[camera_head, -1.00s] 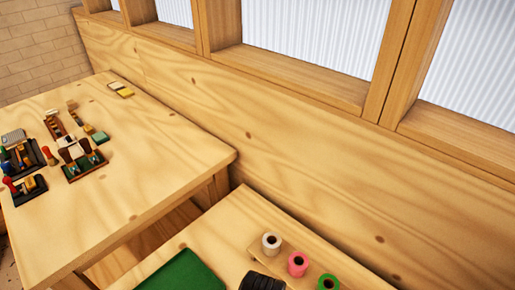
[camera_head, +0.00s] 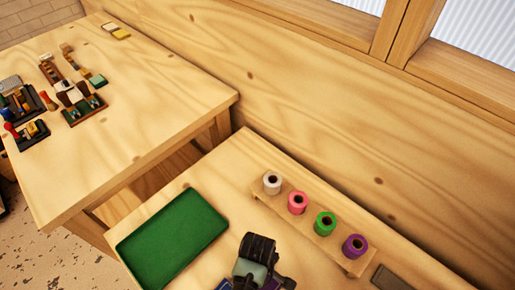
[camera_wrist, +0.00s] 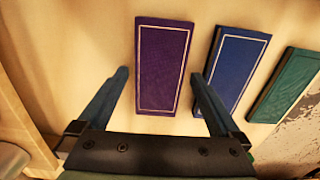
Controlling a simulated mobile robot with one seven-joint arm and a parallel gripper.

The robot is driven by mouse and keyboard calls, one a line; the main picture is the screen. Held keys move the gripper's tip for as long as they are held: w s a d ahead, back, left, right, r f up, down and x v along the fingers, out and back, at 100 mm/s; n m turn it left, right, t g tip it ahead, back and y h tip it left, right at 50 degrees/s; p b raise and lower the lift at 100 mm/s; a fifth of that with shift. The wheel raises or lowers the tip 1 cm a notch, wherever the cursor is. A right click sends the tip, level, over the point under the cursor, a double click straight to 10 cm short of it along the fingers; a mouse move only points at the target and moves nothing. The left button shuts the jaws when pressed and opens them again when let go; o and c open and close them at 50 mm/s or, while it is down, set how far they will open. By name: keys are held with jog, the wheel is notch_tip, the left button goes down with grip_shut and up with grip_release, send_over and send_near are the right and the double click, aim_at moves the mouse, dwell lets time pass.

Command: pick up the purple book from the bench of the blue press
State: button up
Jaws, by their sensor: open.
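The purple book (camera_wrist: 163,68) lies on pale wood in the wrist view, a tall panel with a thin light border. My gripper (camera_wrist: 160,76) is open, with one blue finger to the left of the purple book and the other at its right edge. The book's top end extends past the fingertips. Nothing is held. The finger height above the wood is hard to judge. In the head view, a dark machine-like shape (camera_head: 258,255) with a pale teal face stands at the bottom; I cannot tell whether it is a press or my arm. Small purple patches show beside it.
A blue book (camera_wrist: 236,66) lies close right of the purple one, partly behind the right finger. A green book (camera_wrist: 285,85) lies beyond, near the wood's edge. In the head view are a green tray (camera_head: 172,240) and a wooden rack (camera_head: 310,228) of colored rolls.

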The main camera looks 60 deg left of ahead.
jog(key=c, duration=1.4)
